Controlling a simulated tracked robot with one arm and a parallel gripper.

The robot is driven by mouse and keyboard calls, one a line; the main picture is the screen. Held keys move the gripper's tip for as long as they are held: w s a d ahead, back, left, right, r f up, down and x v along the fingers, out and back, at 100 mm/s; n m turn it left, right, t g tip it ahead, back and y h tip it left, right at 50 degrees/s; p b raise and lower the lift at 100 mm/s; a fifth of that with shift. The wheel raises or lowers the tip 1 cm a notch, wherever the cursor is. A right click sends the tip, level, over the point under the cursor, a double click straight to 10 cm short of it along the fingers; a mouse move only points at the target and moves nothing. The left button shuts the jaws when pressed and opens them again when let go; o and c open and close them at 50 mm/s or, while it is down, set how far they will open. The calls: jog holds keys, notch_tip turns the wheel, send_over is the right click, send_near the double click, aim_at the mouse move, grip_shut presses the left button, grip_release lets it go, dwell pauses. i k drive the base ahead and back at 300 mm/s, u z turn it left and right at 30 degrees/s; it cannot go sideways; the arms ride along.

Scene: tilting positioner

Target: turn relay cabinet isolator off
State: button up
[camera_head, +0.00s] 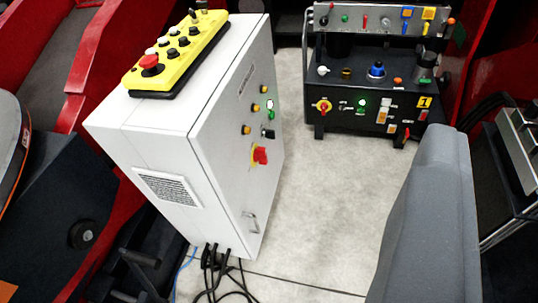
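The relay cabinet (165,130) is a light grey box left of centre, standing on the floor with its door facing right. A red rotary handle on a yellow plate, which looks like the isolator (260,156), sits on the door below several small buttons and lamps. A green lamp (270,103) on the door is lit. I see the handle at a steep angle and cannot tell its exact position. No gripper fingers show, and nothing touches the handle.
A yellow pendant (178,48) with a red mushroom button lies on the cabinet. A black console (340,75) with another red-and-yellow switch stands behind. A smooth grey shape (432,215) rises at right. Cables (222,280) hang below the cabinet. Pale floor (325,200) right of the door is clear.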

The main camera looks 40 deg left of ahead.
aim_at(260, 155)
jog(key=z, duration=0.05)
jog(key=i, duration=0.9)
jog(key=u, duration=0.1)
